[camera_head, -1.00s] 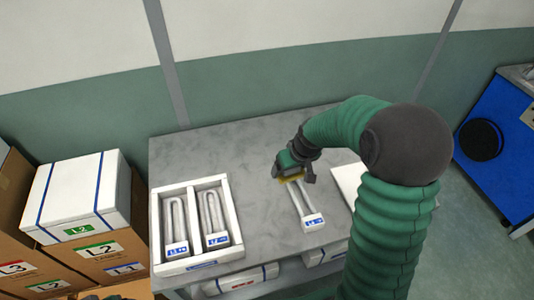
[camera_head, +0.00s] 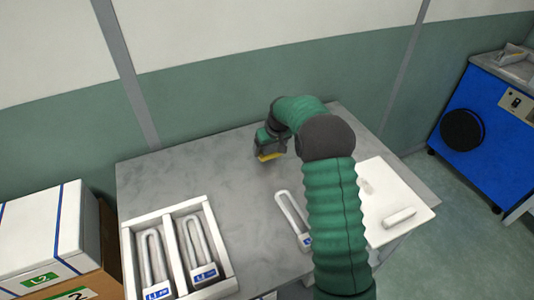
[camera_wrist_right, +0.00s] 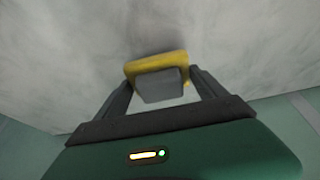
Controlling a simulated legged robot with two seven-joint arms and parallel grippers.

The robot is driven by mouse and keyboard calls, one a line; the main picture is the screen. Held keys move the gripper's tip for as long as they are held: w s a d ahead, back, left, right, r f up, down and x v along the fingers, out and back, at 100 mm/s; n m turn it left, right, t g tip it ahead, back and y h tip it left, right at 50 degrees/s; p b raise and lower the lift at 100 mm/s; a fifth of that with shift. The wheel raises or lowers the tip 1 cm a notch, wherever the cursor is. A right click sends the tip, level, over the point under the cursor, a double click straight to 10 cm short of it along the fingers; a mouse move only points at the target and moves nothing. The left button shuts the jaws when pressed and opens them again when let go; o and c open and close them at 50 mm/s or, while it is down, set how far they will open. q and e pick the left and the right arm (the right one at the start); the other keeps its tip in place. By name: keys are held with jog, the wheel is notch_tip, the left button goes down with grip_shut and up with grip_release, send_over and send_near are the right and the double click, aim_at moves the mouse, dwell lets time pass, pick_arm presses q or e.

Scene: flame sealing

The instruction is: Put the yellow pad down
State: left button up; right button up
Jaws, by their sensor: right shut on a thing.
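The yellow pad (camera_head: 268,157) is in my right gripper (camera_head: 266,150), over the back part of the grey table (camera_head: 180,170). In the right wrist view the pad (camera_wrist_right: 155,66) shows yellow with a grey block (camera_wrist_right: 162,86) on it, between the two fingers of my right gripper (camera_wrist_right: 162,82). The fingers are shut on it. The pad is at or close to the table surface; I cannot tell whether it touches. My left gripper is not in view.
A U-shaped white tube with an L-labelled base (camera_head: 291,215) lies in front of the pad. A white two-slot tray (camera_head: 130,262) with similar tubes stands at the front left. A white board (camera_head: 400,215) lies at the right. The table's back left is clear.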

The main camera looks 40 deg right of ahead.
aim_at(267, 154)
jog(key=f, duration=0.3)
jog(key=shift+w+a+f, duration=0.1)
jog(key=shift+w+a, duration=0.05)
jog(key=shift+w, duration=0.15)
jog(key=shift+w+a, duration=0.1)
jog(key=shift+a, duration=0.05)
jog(key=shift+f, duration=0.15)
jog(key=o, duration=1.4)
jog(key=shift+d, duration=0.2)
jog(key=v, duration=1.2)
jog(key=shift+a+p, duration=0.15)
jog(key=shift+p, duration=0.2)
